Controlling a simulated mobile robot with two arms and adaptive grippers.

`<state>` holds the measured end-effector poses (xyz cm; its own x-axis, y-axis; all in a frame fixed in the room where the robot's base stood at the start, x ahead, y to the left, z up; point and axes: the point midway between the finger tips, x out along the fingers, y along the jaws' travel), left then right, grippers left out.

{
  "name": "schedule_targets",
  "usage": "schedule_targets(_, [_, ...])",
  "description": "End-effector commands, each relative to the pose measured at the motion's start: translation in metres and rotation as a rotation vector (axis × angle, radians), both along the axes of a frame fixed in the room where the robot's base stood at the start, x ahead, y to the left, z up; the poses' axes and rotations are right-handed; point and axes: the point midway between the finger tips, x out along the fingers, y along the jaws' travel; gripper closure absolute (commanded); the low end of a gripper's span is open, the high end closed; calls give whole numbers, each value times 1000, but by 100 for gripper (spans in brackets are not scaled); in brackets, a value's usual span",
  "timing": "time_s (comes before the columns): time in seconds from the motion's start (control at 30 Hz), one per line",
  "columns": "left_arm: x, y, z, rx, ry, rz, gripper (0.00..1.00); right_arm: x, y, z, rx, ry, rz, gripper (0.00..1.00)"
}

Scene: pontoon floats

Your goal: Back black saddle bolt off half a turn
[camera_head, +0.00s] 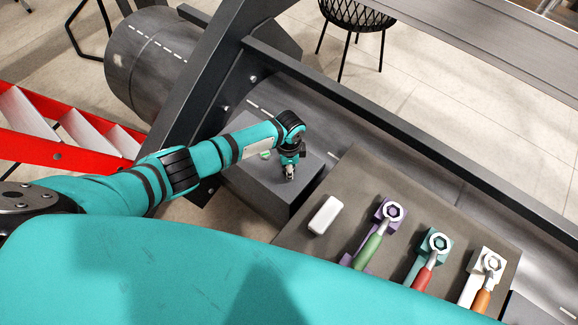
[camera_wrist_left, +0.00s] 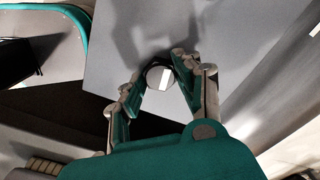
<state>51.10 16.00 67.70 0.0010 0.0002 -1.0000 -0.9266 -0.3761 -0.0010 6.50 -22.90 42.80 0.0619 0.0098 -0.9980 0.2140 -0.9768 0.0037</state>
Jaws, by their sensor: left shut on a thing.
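In the left wrist view a round bolt head (camera_wrist_left: 161,78) with a black rim and a pale, white-striped face stands on a grey block top. I take it for the black saddle bolt. My left gripper (camera_wrist_left: 157,71) has its two fingers closed against its sides. In the head view my left gripper (camera_head: 289,173) points down onto the dark grey block (camera_head: 252,196), and the bolt is hidden behind it. My right gripper is in neither view.
Right of the block, a grey board (camera_head: 300,236) carries a white block (camera_head: 325,215) and wrenches with green (camera_head: 368,250), red (camera_head: 424,277) and orange (camera_head: 481,300) handles. Dark beams (camera_head: 400,135) run close behind. A red stepladder (camera_head: 60,150) stands at left.

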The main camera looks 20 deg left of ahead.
Motion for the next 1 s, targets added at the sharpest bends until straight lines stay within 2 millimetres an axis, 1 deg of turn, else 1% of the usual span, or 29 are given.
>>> schedule_targets(0.03, [-3,-2,5,-2,9,110,95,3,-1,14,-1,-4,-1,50])
schedule_targets(0.07, [-3,-2,6,-2,9,178,95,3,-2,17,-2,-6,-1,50])
schedule_targets(0.1, [-3,-1,5,-1,8,266,95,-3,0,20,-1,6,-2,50])
schedule_targets(0.2, [-3,-1,3,0,8,438,95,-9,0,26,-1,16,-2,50])
schedule_targets(0.3, [-2,-1,1,0,6,524,95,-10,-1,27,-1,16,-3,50])
schedule_targets(0.57, [-2,0,0,1,5,537,95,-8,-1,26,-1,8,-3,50])
schedule_targets(0.67, [-2,0,2,1,6,587,95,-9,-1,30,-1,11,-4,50])
schedule_targets(0.77, [-3,-2,5,-1,8,766,95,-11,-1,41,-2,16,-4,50])
schedule_targets(0.87, [-3,-2,4,0,10,997,95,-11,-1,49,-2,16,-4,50])
schedule_targets(0.9, [-2,0,0,2,5,976,62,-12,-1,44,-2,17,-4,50])
schedule_targets(1.0, [-2,0,0,2,3,971,50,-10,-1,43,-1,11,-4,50])
